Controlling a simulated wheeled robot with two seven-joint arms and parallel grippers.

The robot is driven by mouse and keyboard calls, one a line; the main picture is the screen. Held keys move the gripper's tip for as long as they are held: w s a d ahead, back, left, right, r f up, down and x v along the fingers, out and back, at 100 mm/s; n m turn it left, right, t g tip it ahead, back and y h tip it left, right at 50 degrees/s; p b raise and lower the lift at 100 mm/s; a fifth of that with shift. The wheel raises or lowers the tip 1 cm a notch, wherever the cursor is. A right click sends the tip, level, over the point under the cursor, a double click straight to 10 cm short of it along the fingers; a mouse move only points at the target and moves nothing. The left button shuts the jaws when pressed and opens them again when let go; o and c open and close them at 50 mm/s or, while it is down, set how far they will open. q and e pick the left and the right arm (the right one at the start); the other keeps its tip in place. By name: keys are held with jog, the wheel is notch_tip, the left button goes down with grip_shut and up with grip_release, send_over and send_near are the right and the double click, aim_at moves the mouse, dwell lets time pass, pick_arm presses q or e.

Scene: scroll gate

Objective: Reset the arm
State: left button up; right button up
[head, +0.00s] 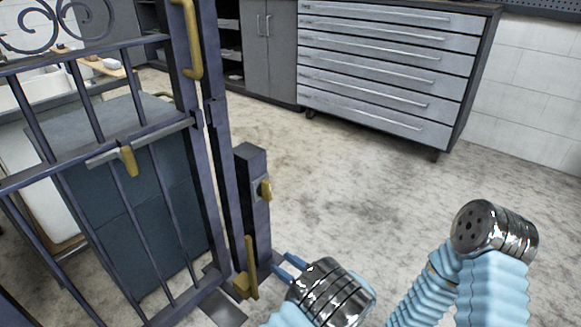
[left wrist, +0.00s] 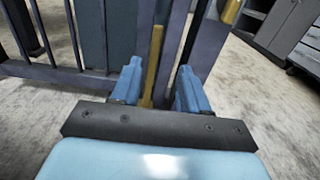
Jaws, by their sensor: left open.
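The dark metal gate (head: 165,165) of upright bars fills the left side of the head view and also shows in the left wrist view (left wrist: 88,35). A brass upright handle (head: 251,268) is low beside its post. My left gripper (head: 283,265) is open, just right of that handle, its blue fingertips pointing at the gate. In the left wrist view, the brass handle (left wrist: 152,65) lines up with the gap between the fingers (left wrist: 158,90). Nothing is visibly gripped; whether the fingers reach around the handle I cannot tell. My right gripper is not in view.
A short dark post with a brass latch (head: 265,188) stands by the gate's edge. A brass pull (head: 190,40) is higher up. Behind the gate is a dark blue-grey cabinet (head: 120,190). A grey drawer chest (head: 385,75) stands at the back. The concrete floor (head: 350,170) between is clear.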

pick_arm(q)
jog(key=s+a+f+n+g+h, duration=0.65)
jog(key=s+a+f+g, duration=0.6)
jog(key=f, duration=0.35)
jog(key=s+d+f+n+g+h, duration=0.3)
jog(key=s+n+h, duration=0.45)
jog(key=s, duration=0.25)
notch_tip(320, 180, up, 16)
jog(key=n+t+h+p, duration=0.4)
jog(key=n+t+p, duration=0.1)
jog(key=n+p, duration=0.8)
jog(key=shift+w+f, duration=0.2)
jog(key=shift+w, duration=0.15)
